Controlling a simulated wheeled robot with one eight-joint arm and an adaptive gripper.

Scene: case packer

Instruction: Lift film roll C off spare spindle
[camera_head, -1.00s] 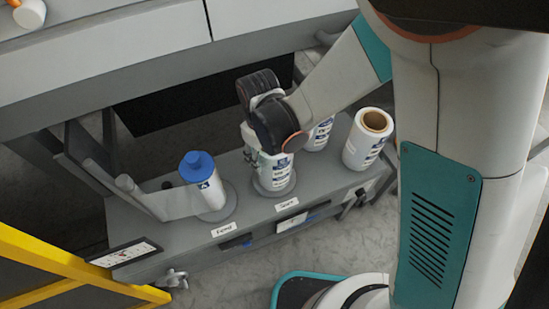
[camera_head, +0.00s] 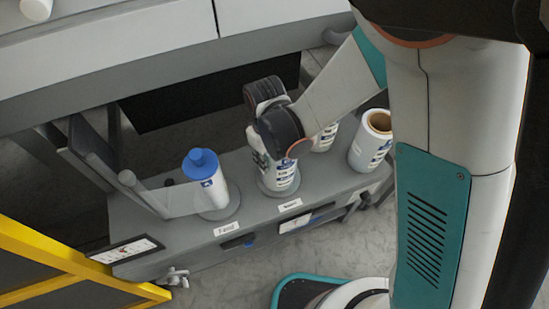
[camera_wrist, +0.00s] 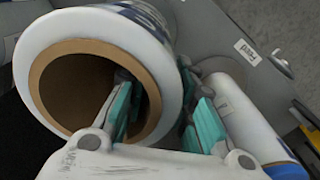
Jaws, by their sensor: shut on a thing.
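Film roll C (camera_head: 279,175), white with dark and blue print, stands upright at the spindle place labelled Spare (camera_head: 290,205). My gripper reaches down onto its top. In the wrist view the roll (camera_wrist: 100,30) shows its brown cardboard core. My gripper (camera_wrist: 165,112) is shut on the roll's wall, one teal finger inside the core and the other against the outside. The spindle is hidden. I cannot tell whether the roll's bottom is clear of the round base.
A white roll on a blue-capped spindle (camera_head: 207,180) stands close left at the Feed label (camera_head: 228,228). Two white rolls (camera_head: 371,142) stand to the right, one partly behind my arm. The machine's grey body (camera_head: 150,60) overhangs behind. A yellow rail (camera_head: 70,262) is front left.

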